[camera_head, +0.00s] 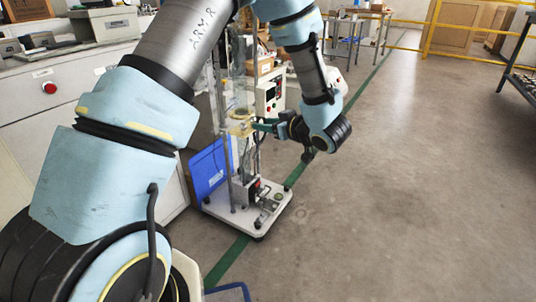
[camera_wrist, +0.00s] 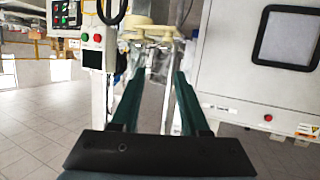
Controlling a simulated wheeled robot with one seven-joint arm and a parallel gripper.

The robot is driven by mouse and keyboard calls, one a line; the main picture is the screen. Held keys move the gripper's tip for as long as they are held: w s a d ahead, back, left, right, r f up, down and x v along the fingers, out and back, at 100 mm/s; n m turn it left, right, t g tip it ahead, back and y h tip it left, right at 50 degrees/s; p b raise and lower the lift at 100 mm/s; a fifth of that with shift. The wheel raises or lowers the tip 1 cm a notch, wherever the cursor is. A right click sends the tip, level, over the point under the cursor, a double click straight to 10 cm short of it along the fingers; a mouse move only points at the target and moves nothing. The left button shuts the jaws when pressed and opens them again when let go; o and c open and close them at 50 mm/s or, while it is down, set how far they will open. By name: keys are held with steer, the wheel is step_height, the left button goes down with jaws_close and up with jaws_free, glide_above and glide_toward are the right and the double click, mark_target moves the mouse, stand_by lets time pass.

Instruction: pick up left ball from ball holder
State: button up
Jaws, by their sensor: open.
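The cream-yellow ball holder (camera_head: 240,128) sits partway up the tile-testing stand in the head view. It also shows at the top centre of the wrist view (camera_wrist: 150,34), with rounded pale parts on it. I cannot make out which of these is the left ball. My gripper (camera_wrist: 160,72) has two dark green fingers, spread apart with nothing between them. They point at the holder from a little below it in the wrist view, apart from it as far as I can tell. In the head view, my gripper (camera_head: 260,126) is beside the holder's right side.
A control box (camera_wrist: 80,28) with buttons stands left of the holder in the wrist view; a large white cabinet (camera_wrist: 225,70) is close on the right. The stand's white base (camera_head: 225,209) and a blue panel (camera_head: 207,170) are below. Open floor (camera_head: 400,190) lies to the right.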

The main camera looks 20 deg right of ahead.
mark_target(246, 127)
steer(key=shift+y, duration=0.5)
steer(key=x, duration=0.3)
steer(key=f+b+x, duration=0.1)
steer(key=x, duration=0.2)
steer(key=b+x, duration=0.1)
steer(key=x, duration=0.2)
steer(key=shift+s+a+f, duration=0.15)
steer(key=shift+s+f, duration=0.15)
steer(key=shift+f, duration=0.1)
steer(key=shift+p, duration=0.3)
jaws_close()
steer(key=s+d+r+p, duration=0.2)
steer(key=s+r+p, duration=0.3)
steer(key=p, duration=0.1)
steer(key=shift+s+d, duration=0.15)
steer(key=shift+d, duration=0.1)
stand_by(1.0)
